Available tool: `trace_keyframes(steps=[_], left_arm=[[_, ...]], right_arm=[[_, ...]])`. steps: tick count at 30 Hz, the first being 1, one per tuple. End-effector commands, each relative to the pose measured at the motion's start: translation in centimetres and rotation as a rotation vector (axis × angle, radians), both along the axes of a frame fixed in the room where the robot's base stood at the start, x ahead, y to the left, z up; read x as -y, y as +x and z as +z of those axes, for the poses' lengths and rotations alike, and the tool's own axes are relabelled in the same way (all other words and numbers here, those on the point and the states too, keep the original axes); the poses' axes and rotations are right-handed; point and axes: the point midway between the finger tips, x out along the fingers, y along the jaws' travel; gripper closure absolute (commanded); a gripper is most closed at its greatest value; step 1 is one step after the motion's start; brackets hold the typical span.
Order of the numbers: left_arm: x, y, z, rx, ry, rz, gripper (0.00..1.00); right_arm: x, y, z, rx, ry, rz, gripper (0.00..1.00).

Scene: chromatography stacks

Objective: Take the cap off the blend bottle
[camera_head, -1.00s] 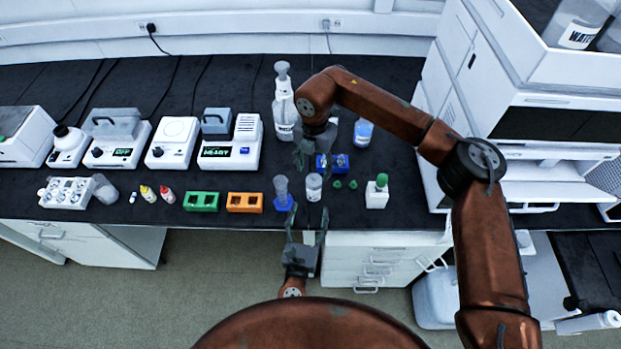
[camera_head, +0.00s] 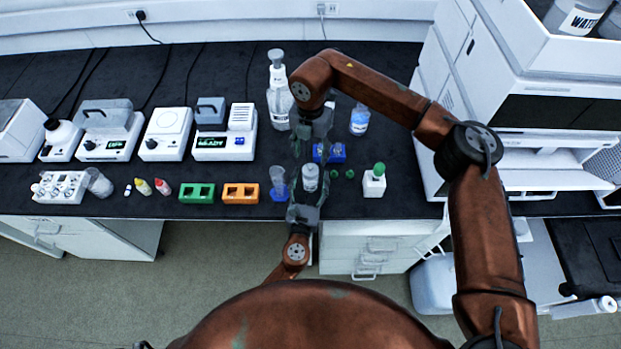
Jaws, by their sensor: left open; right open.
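A small clear bottle (camera_head: 310,178) with a pale label stands on the black bench; its label is too small to read, so I cannot tell whether it is the blend bottle. My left gripper (camera_head: 306,189) comes from the front edge, open, with its fingers around or beside this bottle. My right gripper (camera_head: 309,157) hangs from behind, open, just above and behind the bottle's top. The grippers partly hide the bottle, and contact is unclear.
Two small green pieces (camera_head: 334,174) lie right of the clear bottle. A blue rack (camera_head: 338,153) is behind it. A cylinder on a blue base (camera_head: 279,195) stands close left, then an orange rack (camera_head: 241,201) and green rack (camera_head: 197,202). A wash bottle (camera_head: 279,106) stands behind.

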Motion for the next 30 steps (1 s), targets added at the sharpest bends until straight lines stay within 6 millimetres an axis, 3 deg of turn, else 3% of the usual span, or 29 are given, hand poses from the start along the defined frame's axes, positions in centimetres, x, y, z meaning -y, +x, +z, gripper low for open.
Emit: trace_keyframes(steps=[3, 30], left_arm=[[-0.01, 0.05, -0.09, -0.002, 0.000, 0.000, 0.40], [-0.02, 0.11, -0.12, -0.002, 0.000, 0.000, 1.00]], right_arm=[[-0.01, 0.10, -0.03, -0.001, 0.000, 0.000, 0.49], [0.00, 0.17, -0.10, -0.002, 0.000, 0.000, 0.49]])
